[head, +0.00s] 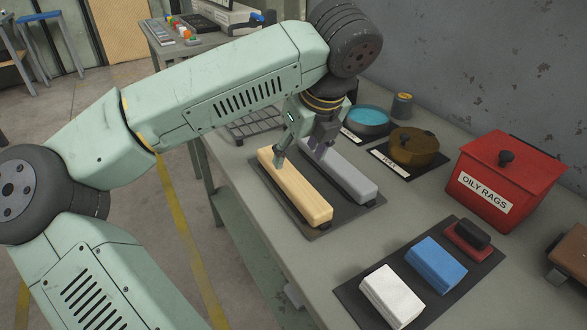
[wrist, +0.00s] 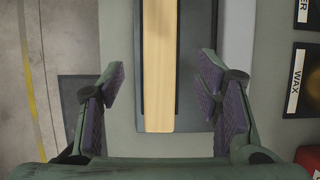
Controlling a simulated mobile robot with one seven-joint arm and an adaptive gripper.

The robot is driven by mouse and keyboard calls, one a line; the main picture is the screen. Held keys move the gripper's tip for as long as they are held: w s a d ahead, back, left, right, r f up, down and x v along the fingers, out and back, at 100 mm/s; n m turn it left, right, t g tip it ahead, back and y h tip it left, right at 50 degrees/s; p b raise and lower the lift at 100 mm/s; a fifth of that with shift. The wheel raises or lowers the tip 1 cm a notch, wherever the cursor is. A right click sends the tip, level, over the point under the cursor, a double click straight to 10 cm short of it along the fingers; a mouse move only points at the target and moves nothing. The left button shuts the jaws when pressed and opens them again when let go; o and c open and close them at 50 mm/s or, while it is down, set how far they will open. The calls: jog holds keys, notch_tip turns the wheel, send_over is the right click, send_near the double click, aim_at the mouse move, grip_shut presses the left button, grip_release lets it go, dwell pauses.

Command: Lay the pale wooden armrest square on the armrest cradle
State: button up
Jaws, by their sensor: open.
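The pale wooden armrest (head: 295,188) is a long block lying lengthwise on a dark mat (head: 317,233) on the bench. It also shows in the wrist view (wrist: 159,65), running up the middle of the picture between my fingers. A grey bar (head: 338,170) of similar length lies beside it on the right. My gripper (head: 298,152) is open over the far half of the armrest, with one finger by the armrest and the other by the grey bar. In the wrist view my gripper (wrist: 160,92) has a finger on each side of the armrest, apart from it. I cannot tell which thing is the armrest cradle.
A slatted rack (head: 255,122) lies at the bench's far left. A blue-filled dish (head: 367,117), a brown pot (head: 414,142) and a red oily-rags box (head: 505,180) stand to the right. White (head: 392,295) and blue (head: 436,262) blocks lie on a nearer mat.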

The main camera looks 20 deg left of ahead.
jog(key=shift+b+v, duration=0.4)
jog(key=shift+v, duration=2.4)
